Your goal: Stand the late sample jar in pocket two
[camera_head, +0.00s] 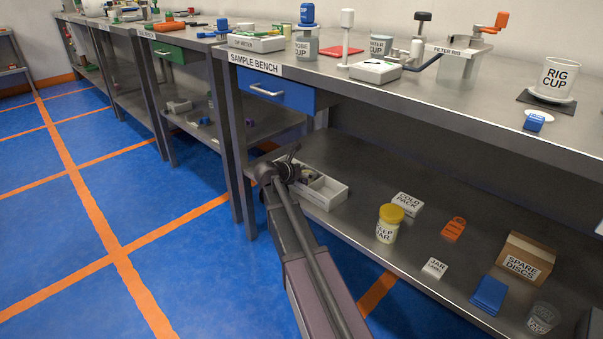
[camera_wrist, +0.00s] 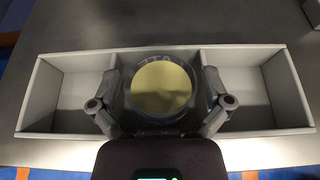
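In the wrist view, a round jar with a pale yellow top (camera_wrist: 160,88) is upright at the middle pocket of a three-pocket tray (camera_wrist: 85,58). Its lettering is only partly readable, so I cannot confirm its name. Whether the jar's base touches the pocket floor is hidden. The left and right pockets are empty. In the head view, my gripper (camera_head: 287,168) is at the white tray (camera_head: 325,199) on the lower shelf, mostly hiding the jar.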

